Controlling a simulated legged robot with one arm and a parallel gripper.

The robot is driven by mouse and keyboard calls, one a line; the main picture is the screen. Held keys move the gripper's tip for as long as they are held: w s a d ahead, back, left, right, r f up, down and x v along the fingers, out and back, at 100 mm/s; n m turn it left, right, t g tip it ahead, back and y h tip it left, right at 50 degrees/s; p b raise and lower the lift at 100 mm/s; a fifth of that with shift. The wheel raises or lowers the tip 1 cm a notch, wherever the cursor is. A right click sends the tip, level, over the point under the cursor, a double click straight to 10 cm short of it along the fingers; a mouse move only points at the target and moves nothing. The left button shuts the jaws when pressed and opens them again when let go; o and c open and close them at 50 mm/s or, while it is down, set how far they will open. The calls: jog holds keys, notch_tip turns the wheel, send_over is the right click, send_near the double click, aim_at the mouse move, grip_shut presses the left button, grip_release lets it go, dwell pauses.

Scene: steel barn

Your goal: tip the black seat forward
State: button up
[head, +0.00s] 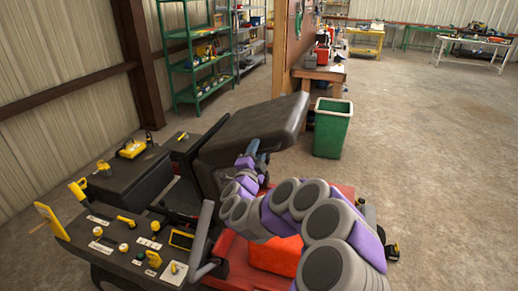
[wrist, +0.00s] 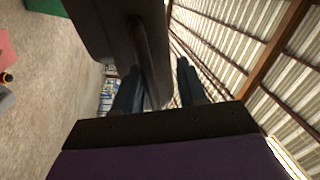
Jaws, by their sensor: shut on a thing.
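The black seat (head: 258,128) is on the red and black machine in the head view. Its broad padded slab slants upward to the right. My gripper (head: 256,157) is at the near underside edge of this slab, with my arm reaching over the red body from the lower right. In the wrist view, the dark seat (wrist: 105,25) fills the upper left and its edge runs down between the two fingers of my gripper (wrist: 160,85). The fingers are shut on that edge. The exact contact is partly hidden by the seat and my arm.
The machine's control panel (head: 125,245) with yellow knobs and levers is at the lower left. A green bin (head: 332,130) stands just right of the seat. A workbench (head: 318,75) and green shelves (head: 195,65) are behind. Open concrete floor lies to the right.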

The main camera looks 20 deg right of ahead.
jog(key=p+v, duration=0.1)
jog(key=v, duration=0.5)
jog(key=shift+d, duration=0.1)
